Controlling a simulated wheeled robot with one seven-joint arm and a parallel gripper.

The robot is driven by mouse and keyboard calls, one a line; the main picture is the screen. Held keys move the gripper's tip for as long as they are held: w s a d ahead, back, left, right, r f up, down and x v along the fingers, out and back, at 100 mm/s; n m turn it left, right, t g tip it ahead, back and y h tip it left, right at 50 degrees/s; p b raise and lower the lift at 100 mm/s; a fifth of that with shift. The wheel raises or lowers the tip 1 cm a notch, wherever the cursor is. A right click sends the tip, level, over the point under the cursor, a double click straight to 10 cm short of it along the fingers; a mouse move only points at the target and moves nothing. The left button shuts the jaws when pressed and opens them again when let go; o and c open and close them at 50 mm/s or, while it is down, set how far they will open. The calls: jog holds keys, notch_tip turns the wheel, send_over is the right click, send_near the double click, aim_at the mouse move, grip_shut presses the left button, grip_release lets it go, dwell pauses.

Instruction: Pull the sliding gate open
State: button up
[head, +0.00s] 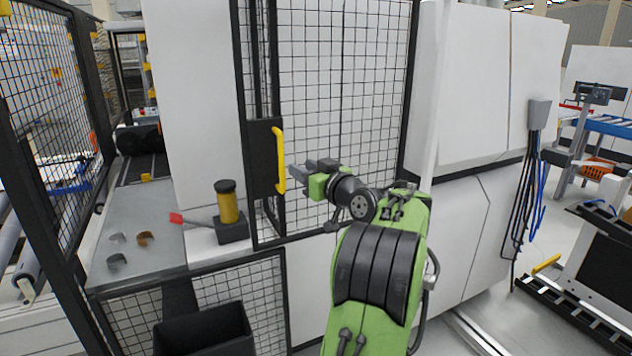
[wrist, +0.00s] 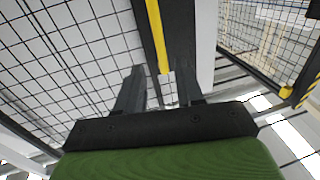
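The sliding gate (head: 345,90) is a black-framed wire mesh panel in the middle of the head view. A yellow vertical handle (head: 279,160) sits on a black plate (head: 262,150) at its left edge. In the wrist view the yellow handle (wrist: 157,35) runs down from the top toward the gap between the fingers. My gripper (head: 296,176) is just right of the handle in the head view. Its two dark fingers (wrist: 162,90) are spread apart in the wrist view, with nothing clearly held. The handle's end appears just beyond the fingertips; I cannot tell whether they touch.
A grey bench (head: 140,225) with several small curled pieces stands at the left. A yellow-and-black cylinder (head: 228,203) stands on a dark base beside the gate frame. A black bin (head: 205,332) is below. White machine panels (head: 490,90) stand at the right.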

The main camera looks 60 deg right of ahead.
jog(key=v, duration=0.5)
jog(key=shift+w, duration=0.1)
dwell(0.3)
jog(key=w+a+n+g+y+p, duration=0.15)
jog(key=w+a, duration=0.35)
jog(key=a, duration=0.5)
jog(key=w+a+n+g+y, duration=0.1)
jog(key=w+a+g+y, duration=0.15)
jog(key=w+a, duration=0.5)
jog(key=s+a+f+n+g+y+p, duration=0.1)
jog(key=s+a+f, duration=0.1)
jog(key=a, duration=0.6)
jog(key=s+a+f+g+y, duration=0.1)
jog(key=s+a+f+y, duration=0.1)
jog(key=a, duration=0.6)
jog(key=s+a+f+g+p, duration=0.1)
jog(key=s+a+f, duration=0.3)
jog(key=s, duration=0.5)
jog(key=s+a+f+n+g+p, duration=0.1)
jog(key=s+a+f+g, duration=0.3)
jog(key=s, duration=0.4)
jog(key=shift+s+a, duration=0.4)
jog(key=shift+a, duration=0.5)
